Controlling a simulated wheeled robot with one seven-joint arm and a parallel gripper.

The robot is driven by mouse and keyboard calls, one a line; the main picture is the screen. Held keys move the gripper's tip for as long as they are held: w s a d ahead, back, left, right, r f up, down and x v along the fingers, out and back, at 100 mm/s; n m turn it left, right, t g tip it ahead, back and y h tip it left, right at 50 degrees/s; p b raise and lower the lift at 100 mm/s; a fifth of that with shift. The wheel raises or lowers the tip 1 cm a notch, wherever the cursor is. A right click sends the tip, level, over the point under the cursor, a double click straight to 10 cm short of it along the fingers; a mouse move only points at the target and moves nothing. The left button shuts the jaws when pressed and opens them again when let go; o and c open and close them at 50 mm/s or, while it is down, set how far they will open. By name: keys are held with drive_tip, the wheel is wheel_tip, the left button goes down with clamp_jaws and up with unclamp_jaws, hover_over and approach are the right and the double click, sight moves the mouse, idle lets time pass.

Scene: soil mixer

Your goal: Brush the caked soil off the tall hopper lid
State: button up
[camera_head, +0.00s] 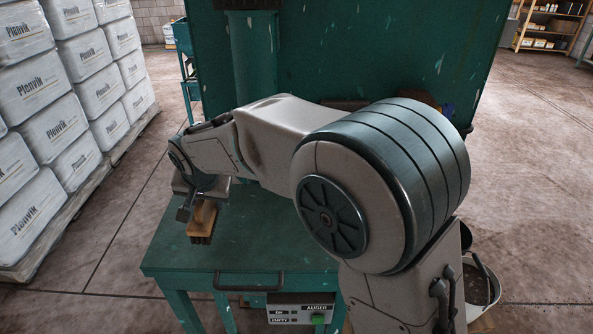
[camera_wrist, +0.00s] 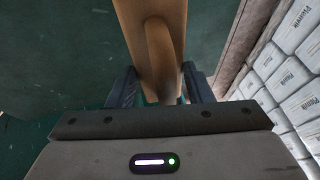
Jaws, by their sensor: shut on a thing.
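My gripper (camera_head: 196,190) is shut on a wooden brush (camera_head: 203,219) above the left part of a green table. Its dark bristles point down in the head view; I cannot tell whether they touch the tabletop. In the wrist view the wooden brush (camera_wrist: 158,45) stands between the two dark fingers of my gripper (camera_wrist: 160,88). The large green hopper body (camera_head: 360,55) rises behind the table, with chipped paint. Its top is cut off by the picture edge, so I cannot make out the lid or soil on it. Brown patches (camera_head: 425,99) show low on the hopper, partly behind my arm.
The green table (camera_head: 255,250) is otherwise bare, with an auger control box (camera_head: 300,310) at its front. White sacks (camera_head: 40,95) are stacked at left. A bucket (camera_head: 483,290) stands at lower right, partly behind my arm. Shelves (camera_head: 548,25) stand far right; floor between is open.

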drive_tip(key=shift+r+p, duration=0.75)
drive_tip(key=shift+r, duration=1.05)
